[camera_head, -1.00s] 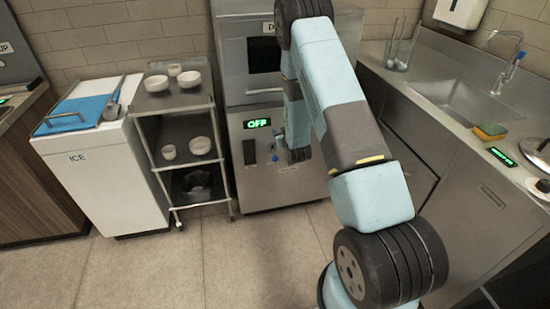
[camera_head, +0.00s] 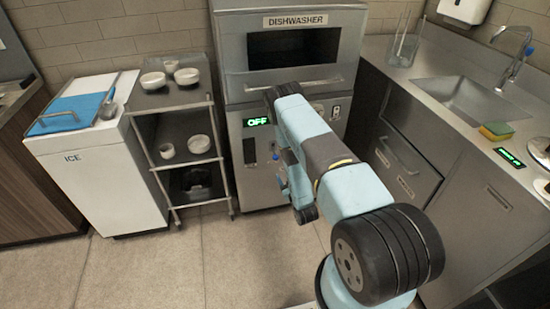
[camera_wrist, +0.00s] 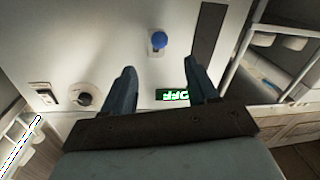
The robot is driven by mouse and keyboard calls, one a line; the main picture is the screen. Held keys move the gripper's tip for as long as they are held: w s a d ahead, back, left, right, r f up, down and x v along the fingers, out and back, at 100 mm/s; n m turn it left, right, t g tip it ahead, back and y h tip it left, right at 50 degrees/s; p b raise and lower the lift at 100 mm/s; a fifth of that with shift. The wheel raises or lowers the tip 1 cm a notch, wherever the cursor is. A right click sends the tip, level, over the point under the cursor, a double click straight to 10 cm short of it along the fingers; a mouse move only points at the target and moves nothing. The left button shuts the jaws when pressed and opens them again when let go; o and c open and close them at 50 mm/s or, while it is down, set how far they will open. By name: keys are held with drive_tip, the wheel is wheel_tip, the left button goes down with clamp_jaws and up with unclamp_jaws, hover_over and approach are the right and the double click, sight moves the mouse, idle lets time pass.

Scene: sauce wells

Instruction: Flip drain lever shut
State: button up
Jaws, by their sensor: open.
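The drain lever has a round blue knob (camera_head: 275,157) and sits on the lower steel front of the dishwasher, below the green OFF display (camera_head: 257,121). In the wrist view, which is upside down, the blue knob (camera_wrist: 159,40) stands on a small metal mount, ahead of my fingers. My gripper (camera_wrist: 160,67) is open and empty, its two dark fingers spread towards the panel. The knob is apart from both fingertips in the picture. Whether the lever is open or shut I cannot tell. In the head view my arm mostly hides the gripper.
The dishwasher (camera_head: 300,86) has an open upper hatch with a handle bar. A rack (camera_head: 172,99) with white bowls and an ice bin (camera_head: 98,165) stand to the left. The sink counter (camera_head: 420,85) closes off the right. The floor in front is clear.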

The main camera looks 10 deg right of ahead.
sight(275, 157)
drive_tip(key=w, duration=0.4)
drive_tip(key=w+a, duration=0.1)
drive_tip(key=w, duration=0.8)
drive_tip(key=shift+w+a+r, duration=0.1)
drive_tip(key=shift+w+a, duration=0.05)
drive_tip(key=shift+a, duration=0.05)
clamp_jaws()
